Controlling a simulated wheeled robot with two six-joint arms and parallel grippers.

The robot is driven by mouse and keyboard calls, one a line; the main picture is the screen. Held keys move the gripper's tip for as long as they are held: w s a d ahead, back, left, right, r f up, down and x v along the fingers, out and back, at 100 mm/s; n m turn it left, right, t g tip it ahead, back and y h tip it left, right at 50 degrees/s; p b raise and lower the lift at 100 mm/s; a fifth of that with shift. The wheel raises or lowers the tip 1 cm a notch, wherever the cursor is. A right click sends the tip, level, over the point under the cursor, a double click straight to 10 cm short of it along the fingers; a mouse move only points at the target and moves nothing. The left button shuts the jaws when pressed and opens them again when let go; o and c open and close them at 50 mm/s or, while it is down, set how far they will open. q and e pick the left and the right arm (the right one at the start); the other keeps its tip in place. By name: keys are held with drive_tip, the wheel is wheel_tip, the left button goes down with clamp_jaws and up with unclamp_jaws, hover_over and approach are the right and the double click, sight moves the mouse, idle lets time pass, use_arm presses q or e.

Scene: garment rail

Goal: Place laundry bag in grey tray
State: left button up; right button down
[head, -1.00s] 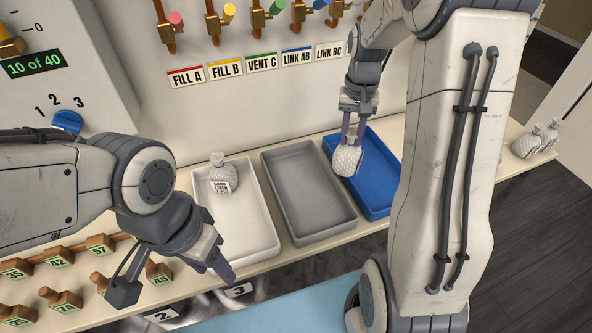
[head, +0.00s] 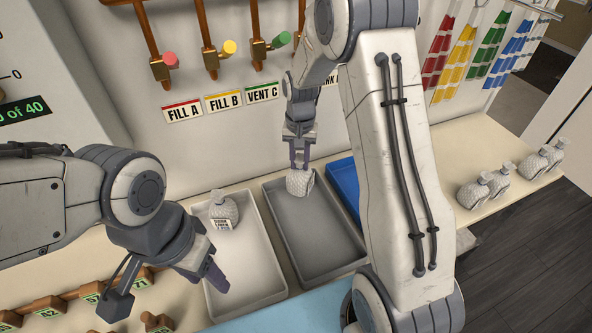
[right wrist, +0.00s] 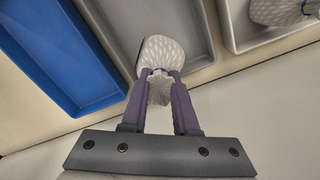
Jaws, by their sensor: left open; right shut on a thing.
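A white netted laundry bag (head: 299,183) hangs from my right gripper (head: 299,160), which is shut on its neck. In the head view the bag is over the back part of the grey tray (head: 325,262). In the right wrist view the bag (right wrist: 160,52) is between the fingers (right wrist: 160,95), with the grey tray (right wrist: 190,20) behind it. I cannot tell whether the bag touches the tray floor. My left gripper (head: 205,268) is open and empty, by the left side of the white tray.
The white tray (head: 262,285), left of the grey one, holds a labelled bag (head: 223,211). The blue tray (head: 345,185) is to the right, partly hidden by my right arm. Several bags (head: 472,193) stand at the counter's right. Valve pipes (head: 211,60) line the wall above.

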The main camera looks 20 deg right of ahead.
sight(296, 173)
drive_tip(key=shift+w+a+f, duration=0.2)
drive_tip(key=shift+a+f, duration=0.25)
drive_tip(key=shift+a, duration=0.05)
drive_tip(key=shift+f+p, duration=0.5)
drive_tip(key=shift+f, duration=1.4)
drive_tip(key=shift+f, duration=0.15)
drive_tip(key=c, duration=0.7)
unclamp_jaws()
